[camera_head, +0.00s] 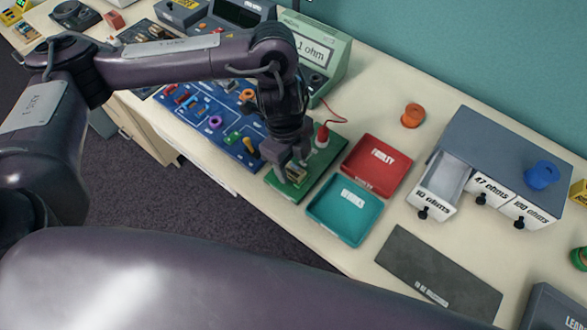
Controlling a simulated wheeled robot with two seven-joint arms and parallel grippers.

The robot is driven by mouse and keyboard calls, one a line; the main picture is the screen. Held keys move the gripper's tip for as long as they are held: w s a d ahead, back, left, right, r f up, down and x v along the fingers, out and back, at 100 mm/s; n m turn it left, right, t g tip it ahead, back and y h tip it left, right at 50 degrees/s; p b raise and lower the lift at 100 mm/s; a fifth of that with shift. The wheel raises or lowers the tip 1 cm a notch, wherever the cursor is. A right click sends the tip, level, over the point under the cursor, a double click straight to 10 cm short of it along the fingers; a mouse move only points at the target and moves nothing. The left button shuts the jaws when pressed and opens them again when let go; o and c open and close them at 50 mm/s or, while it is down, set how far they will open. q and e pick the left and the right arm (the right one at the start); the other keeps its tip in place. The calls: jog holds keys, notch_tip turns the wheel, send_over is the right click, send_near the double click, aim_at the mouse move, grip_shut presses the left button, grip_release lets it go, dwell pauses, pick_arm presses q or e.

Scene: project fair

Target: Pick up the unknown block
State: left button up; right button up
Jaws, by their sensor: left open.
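A small tan block (296,174), apparently the unknown block, is on the green board (327,158). No label on it is readable. My left gripper (293,165) points down over the board, with its fingers open at the block. The fingers partly hide the block, and I cannot tell whether they touch it. My right gripper is out of view.
A red tray (378,166) and a teal tray (330,226) lie right of the board. A red probe (322,135) on a wire stands close behind the gripper. The grey drawer cabinet (500,140) has its left drawer (440,180) open. A dark mat (430,275) lies in front.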

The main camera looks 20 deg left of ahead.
aim_at(293, 169)
pick_arm(q)
jog(key=shift+d+f, duration=0.15)
jog(key=shift+f, duration=0.65)
jog(key=shift+c, duration=0.3)
grip_shut()
jog(key=shift+r, duration=0.1)
jog(key=shift+r, duration=0.1)
notch_tip(293, 169, up, 23)
jog(key=p, duration=0.5)
